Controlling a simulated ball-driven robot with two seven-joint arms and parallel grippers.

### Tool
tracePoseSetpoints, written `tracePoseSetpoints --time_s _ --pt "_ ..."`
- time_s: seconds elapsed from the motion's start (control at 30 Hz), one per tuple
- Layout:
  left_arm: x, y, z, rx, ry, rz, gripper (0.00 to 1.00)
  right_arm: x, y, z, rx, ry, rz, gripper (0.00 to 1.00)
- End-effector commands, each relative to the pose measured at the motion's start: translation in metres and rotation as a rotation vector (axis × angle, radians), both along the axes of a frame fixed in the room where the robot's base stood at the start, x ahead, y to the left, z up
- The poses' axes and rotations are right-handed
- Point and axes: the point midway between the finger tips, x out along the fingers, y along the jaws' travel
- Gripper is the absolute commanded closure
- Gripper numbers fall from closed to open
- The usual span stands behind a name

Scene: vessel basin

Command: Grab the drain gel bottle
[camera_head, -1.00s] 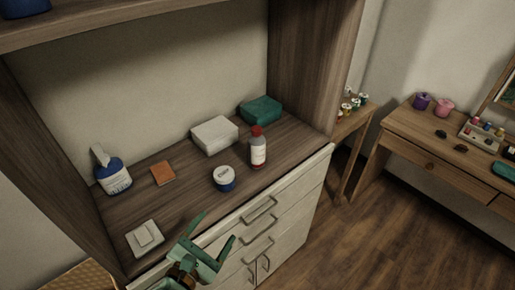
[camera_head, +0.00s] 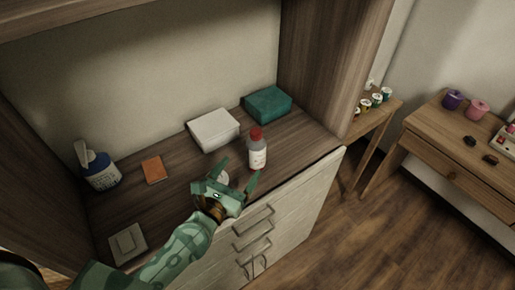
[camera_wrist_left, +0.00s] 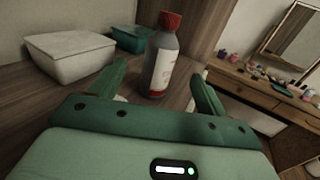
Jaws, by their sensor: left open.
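A bottle (camera_head: 257,152) with a red cap, a clear grey body and a white label stands upright on the wooden counter; I take it to be the drain gel bottle. My left gripper (camera_head: 239,172) is open just in front of it, at the counter's front edge. In the left wrist view the bottle (camera_wrist_left: 162,62) stands ahead, between and beyond the two open green fingers (camera_wrist_left: 160,86). The fingers appear not to touch it. My right gripper is in neither view.
A white box (camera_head: 213,131) and a teal box (camera_head: 267,103) stand behind the bottle. A blue bottle (camera_head: 102,171), an orange block (camera_head: 154,170) and a pale square dish (camera_head: 127,243) lie left. The shelf's side panel rises right.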

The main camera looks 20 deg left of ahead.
Motion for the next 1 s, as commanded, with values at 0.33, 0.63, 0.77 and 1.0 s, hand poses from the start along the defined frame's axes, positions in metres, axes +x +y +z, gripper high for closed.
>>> tracePoseSetpoints --time_s 0.33,0.63,0.77,1.0 --pt "0.058 -0.011 0.0 0.001 -0.001 0.0 0.25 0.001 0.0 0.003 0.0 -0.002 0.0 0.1" --pt "0.098 -0.021 -0.006 0.001 0.0 -0.001 0.25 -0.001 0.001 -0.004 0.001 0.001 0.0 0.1" --pt "0.109 -0.023 -0.005 0.001 0.0 -0.001 0.25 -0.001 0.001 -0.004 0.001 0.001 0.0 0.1" --pt "0.11 -0.023 -0.005 0.002 0.001 -0.001 0.3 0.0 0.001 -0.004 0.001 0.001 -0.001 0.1"
